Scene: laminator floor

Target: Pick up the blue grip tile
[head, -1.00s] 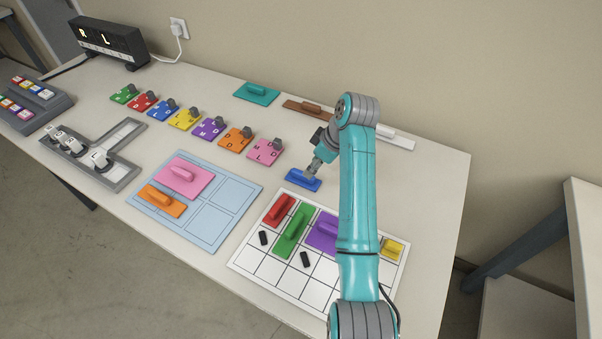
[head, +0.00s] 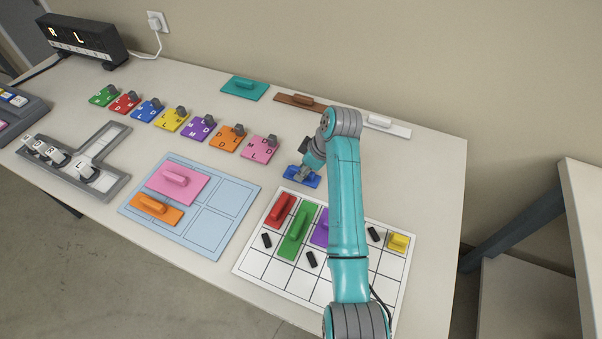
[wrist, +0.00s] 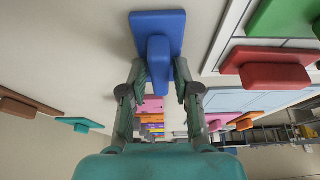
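The blue grip tile (head: 310,182) lies flat on the table behind the white grid board, partly hidden by my gripper in the head view. In the wrist view the blue grip tile (wrist: 158,22) is at the top centre, its raised bar pointing towards me. My gripper (wrist: 160,78) has one finger on each side of this bar. The fingers are open, with a narrow gap visible beside the bar. In the head view my gripper (head: 303,172) is down at the tile, its fingertips too small to judge.
The white grid board (head: 283,270) holds red, green, purple and yellow tiles and small black blocks. A light blue panel (head: 203,237) carries pink and orange tiles. A row of lettered tiles (head: 171,119) runs to the left. Teal (head: 245,88), brown and white tiles lie behind.

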